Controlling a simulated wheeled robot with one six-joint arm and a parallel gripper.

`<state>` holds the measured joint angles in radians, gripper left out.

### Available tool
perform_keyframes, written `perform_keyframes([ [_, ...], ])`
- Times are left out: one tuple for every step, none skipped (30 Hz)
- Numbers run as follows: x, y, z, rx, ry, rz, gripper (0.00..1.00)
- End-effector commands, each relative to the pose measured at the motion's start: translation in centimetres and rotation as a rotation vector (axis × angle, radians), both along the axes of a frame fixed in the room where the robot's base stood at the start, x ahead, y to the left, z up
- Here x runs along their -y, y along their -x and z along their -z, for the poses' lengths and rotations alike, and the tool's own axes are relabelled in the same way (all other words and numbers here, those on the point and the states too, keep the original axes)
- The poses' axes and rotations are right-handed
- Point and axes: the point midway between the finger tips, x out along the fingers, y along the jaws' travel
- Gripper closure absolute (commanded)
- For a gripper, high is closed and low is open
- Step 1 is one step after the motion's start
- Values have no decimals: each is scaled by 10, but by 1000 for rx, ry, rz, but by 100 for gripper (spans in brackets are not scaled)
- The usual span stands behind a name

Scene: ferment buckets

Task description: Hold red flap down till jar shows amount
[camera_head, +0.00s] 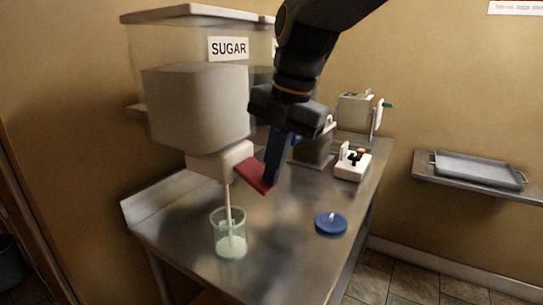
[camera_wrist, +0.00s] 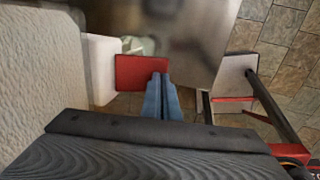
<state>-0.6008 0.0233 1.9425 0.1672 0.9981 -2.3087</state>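The red flap (camera_head: 254,176) sticks out from the white spout block under the SUGAR dispenser (camera_head: 196,105) and tilts down. My gripper (camera_head: 271,181) has its blue fingers together, with the tips at the flap's outer end. The wrist view also shows the shut fingertips (camera_wrist: 160,78) against the edge of the red flap (camera_wrist: 138,72). A thin white stream (camera_head: 228,208) falls from the spout into the clear greenish jar (camera_head: 217,226). White sugar (camera_head: 231,248) lies in the jar's lower part. Any marks on the jar are too small to read.
A metal table (camera_head: 180,225) carries the jar, a blue round lid (camera_head: 331,223) to the right, and a white control box (camera_head: 352,163) with knobs. A cream machine (camera_head: 354,112) stands behind. A wall shelf with a metal tray (camera_head: 478,170) is at far right.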

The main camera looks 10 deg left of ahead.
Motion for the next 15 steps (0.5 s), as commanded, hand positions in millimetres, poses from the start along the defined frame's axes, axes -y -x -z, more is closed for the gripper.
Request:
perform_keyframes([
  [1,0,3,-2,2,0,100],
  [1,0,4,-2,2,1,100],
  [1,0,5,-2,1,2,100],
  [1,0,5,-2,1,2,100],
  [1,0,6,-2,2,2,100],
  [1,0,6,-2,2,2,100],
  [2,0,7,-2,2,2,100],
  [2,0,7,-3,3,2,100],
  [2,0,8,-3,3,2,100],
  [2,0,8,-4,4,1,100],
  [2,0,8,-4,4,1,100],
  [2,0,8,-4,5,1,100],
  [2,0,9,-4,5,1,100],
  [2,0,9,-4,5,1,100],
  [2,0,9,-5,6,1,100],
])
